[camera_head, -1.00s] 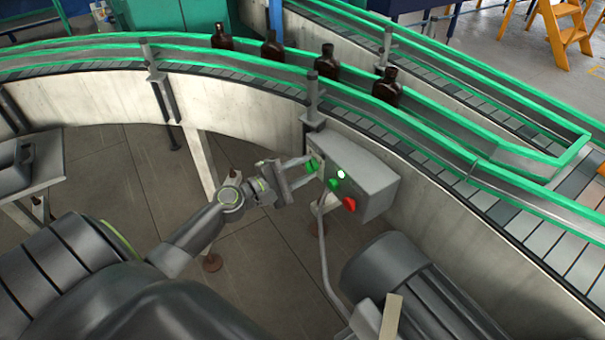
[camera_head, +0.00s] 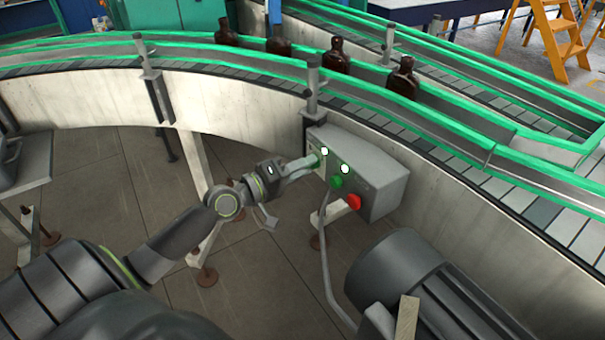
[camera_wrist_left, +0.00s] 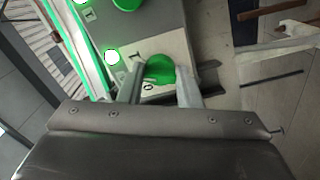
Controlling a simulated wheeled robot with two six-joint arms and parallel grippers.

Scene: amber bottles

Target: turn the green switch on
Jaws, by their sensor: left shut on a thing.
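The green switch (camera_wrist_left: 158,69) sits on the end face of the grey control box (camera_head: 378,177). In the left wrist view it lies between the two fingers of my left gripper (camera_wrist_left: 160,85), which are shut on it. In the head view my left gripper (camera_head: 311,164) reaches the box's left end from the left and largely hides the switch. A lamp (camera_wrist_left: 111,56) beside the switch glows white; this lamp also shows in the head view (camera_head: 324,151). My right gripper is not in view.
The box front has a green button (camera_head: 337,182), a lit lamp (camera_head: 345,169) and a red button (camera_head: 354,202). A conveyor with green rails (camera_head: 450,118) carries several amber bottles (camera_head: 337,57) behind it. A grey motor (camera_head: 425,285) stands at lower right.

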